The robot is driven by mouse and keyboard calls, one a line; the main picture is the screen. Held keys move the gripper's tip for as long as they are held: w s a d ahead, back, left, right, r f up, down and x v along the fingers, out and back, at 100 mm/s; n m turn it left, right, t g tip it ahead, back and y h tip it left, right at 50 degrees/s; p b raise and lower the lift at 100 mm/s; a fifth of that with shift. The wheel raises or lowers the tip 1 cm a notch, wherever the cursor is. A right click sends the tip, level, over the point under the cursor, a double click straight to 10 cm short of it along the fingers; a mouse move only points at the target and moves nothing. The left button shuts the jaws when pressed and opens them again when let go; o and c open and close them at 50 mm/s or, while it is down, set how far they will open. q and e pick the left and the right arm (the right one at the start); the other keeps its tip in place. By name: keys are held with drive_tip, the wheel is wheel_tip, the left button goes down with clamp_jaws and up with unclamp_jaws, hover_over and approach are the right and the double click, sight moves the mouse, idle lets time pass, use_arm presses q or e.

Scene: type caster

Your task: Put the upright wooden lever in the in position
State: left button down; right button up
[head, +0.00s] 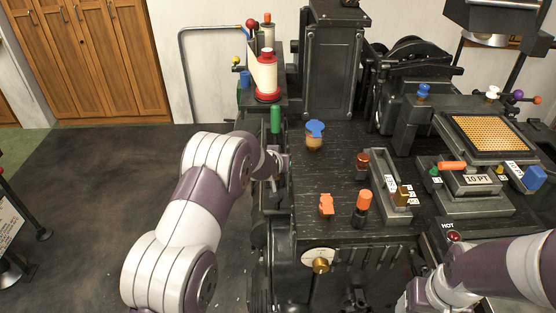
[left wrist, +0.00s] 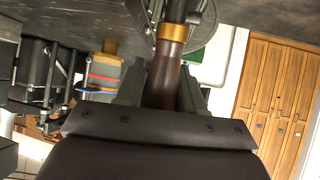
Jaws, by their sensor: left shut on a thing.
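The wooden lever (left wrist: 165,78) is a dark brown handle with a brass collar (left wrist: 171,32) and a darker shaft beyond it, seen in the left wrist view. My left gripper (left wrist: 160,92) is shut on the handle, with a finger on each side. In the head view my left gripper (head: 277,168) is at the left side of the black machine (head: 325,230). There the lever is mostly hidden by my arm and cannot be made out clearly. My right arm (head: 490,275) enters at the lower right; its gripper fingers are not visible.
On the machine top stand a blue-topped knob (head: 315,130), orange knobs (head: 363,201) and a slotted lever block (head: 390,197). A green cylinder (head: 275,119) and a red-and-white one (head: 267,75) stand behind my left gripper.

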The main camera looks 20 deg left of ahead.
use_arm(q)
drive_tip(key=shift+r, duration=0.1)
drive_tip(key=c, duration=0.8)
unclamp_jaws()
drive_tip(key=shift+w, duration=0.2)
drive_tip(key=b+v, duration=0.1)
drive_tip(key=v, duration=1.1)
drive_tip(key=shift+s+r, duration=0.1)
drive_tip(key=shift+s, duration=0.2)
